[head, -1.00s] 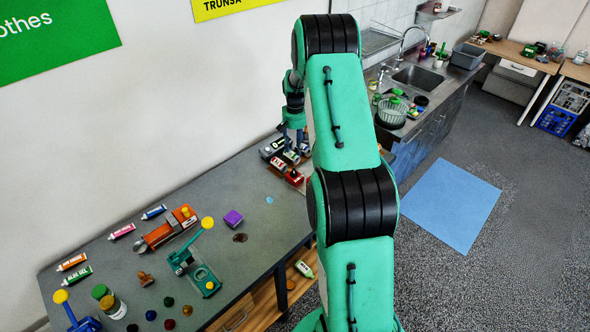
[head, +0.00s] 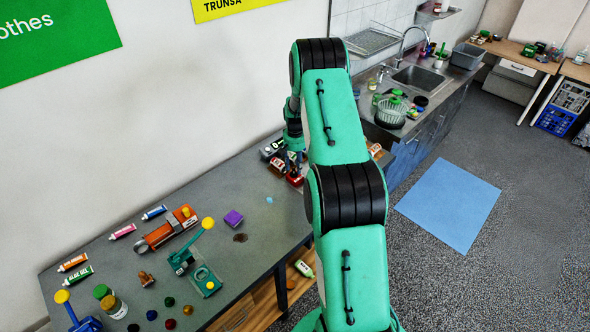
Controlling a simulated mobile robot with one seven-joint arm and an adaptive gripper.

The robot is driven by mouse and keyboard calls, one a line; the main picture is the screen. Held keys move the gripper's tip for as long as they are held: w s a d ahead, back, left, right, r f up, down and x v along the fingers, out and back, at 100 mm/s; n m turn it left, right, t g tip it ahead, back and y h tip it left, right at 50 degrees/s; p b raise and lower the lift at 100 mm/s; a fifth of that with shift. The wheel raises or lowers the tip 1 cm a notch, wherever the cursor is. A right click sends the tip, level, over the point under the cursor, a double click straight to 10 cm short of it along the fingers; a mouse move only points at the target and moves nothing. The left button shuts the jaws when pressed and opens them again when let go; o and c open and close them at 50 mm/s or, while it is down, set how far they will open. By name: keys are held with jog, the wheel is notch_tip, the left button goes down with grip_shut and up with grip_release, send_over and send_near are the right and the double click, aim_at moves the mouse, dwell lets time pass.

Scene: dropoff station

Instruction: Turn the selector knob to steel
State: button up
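I cannot make out a selector knob or a steel mark with certainty. My gripper (head: 296,160) is at the far right end of the grey table, low among a cluster of small red, black and white items (head: 277,163). My arm partly covers it, and its fingers are too small and dark to show whether they are open or shut. Any contact with the cluster cannot be told. An orange-red device (head: 163,232) with a yellow-orange round top lies mid-table, well left of my gripper.
The wall is close behind. A sink (head: 418,77) and a blue floor mat (head: 449,205) are to the right.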

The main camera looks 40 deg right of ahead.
aim_at(294, 173)
jog(key=shift+f, duration=1.3)
jog(key=shift+c, duration=0.5)
grip_shut()
